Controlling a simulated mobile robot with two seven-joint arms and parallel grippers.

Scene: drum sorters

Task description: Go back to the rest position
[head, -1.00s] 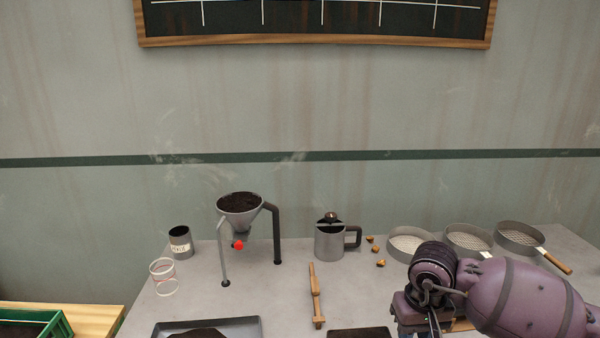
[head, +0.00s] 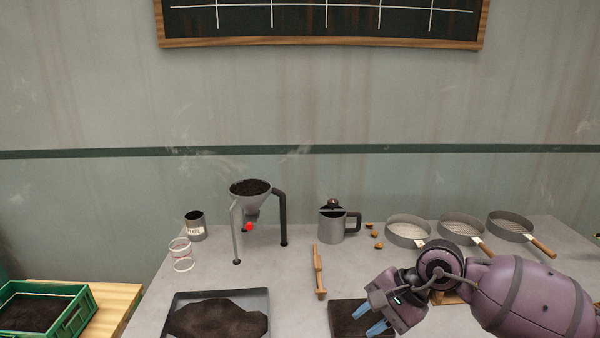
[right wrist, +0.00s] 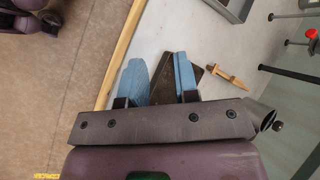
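My right gripper (head: 367,319) is at the lower right of the head view, over the near part of the grey table. Its blue fingers point left and toward the table's near side. In the right wrist view the two blue fingers (right wrist: 158,70) stand apart with nothing held between them. The dark soil-coloured block or tray (head: 345,318) lies below and beyond the fingers; I cannot tell the height between them. My left gripper shows in neither view.
A green crate (head: 72,318) stands at left.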

